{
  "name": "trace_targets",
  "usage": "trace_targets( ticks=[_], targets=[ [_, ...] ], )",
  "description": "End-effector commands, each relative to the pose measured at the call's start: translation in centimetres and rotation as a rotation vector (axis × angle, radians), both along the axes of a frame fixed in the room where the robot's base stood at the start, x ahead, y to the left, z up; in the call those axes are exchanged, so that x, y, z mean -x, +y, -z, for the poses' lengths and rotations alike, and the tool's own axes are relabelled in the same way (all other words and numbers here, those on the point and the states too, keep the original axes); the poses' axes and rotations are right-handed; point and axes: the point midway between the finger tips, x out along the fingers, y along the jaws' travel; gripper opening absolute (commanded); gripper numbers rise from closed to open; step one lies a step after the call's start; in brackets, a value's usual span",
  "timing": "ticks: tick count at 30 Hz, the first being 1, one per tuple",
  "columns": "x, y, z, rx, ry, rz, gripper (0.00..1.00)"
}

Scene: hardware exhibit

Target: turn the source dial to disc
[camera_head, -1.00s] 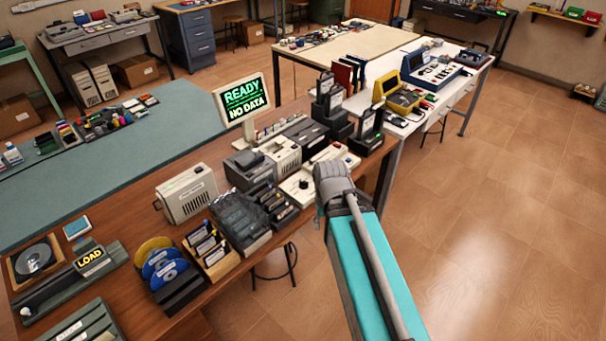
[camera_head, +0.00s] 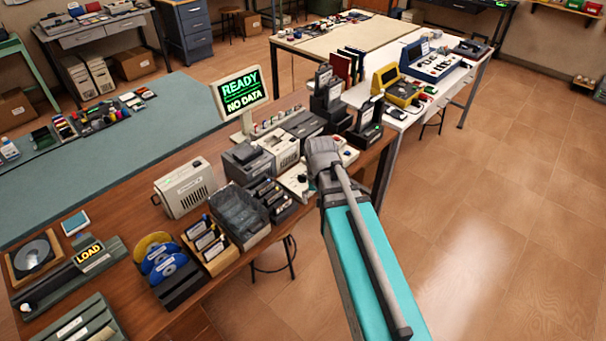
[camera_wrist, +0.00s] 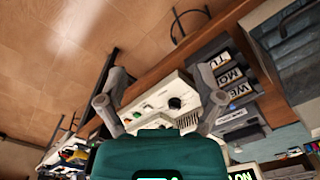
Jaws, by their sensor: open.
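The source dial (camera_wrist: 175,103) is a small black round knob on a cream control panel (camera_wrist: 150,116) in the wrist view. It lies between my two spread fingers, nearer the right one, with visible space on both sides. My gripper (camera_wrist: 163,78) is open and empty over the panel. In the head view the cream panel (camera_head: 291,183) is at the bench's right front edge, partly covered by my arm. My gripper's fingers are hidden there behind the wrist. The dial's labels and pointer are too small to read.
A monitor (camera_head: 241,97) reads "READY NO DATA". Labelled cartridges (camera_wrist: 231,76) in a rack sit close beside my right finger. Black upright units (camera_head: 367,122) stand behind the panel. Open floor (camera_head: 480,240) lies to the right.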

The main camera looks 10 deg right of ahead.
Motion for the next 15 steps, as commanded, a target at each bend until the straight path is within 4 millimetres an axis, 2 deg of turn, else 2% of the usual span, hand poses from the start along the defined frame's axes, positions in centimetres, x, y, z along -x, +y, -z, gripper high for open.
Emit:
trace_targets(
  ticks=[1, 15],
  targets=[
    [-2.4, 0.0, -0.2, 0.000, 0.000, 0.028, 0.86],
    [-18.2, 0.2, -1.0, -0.001, -0.001, 0.348, 0.86]
  ],
)
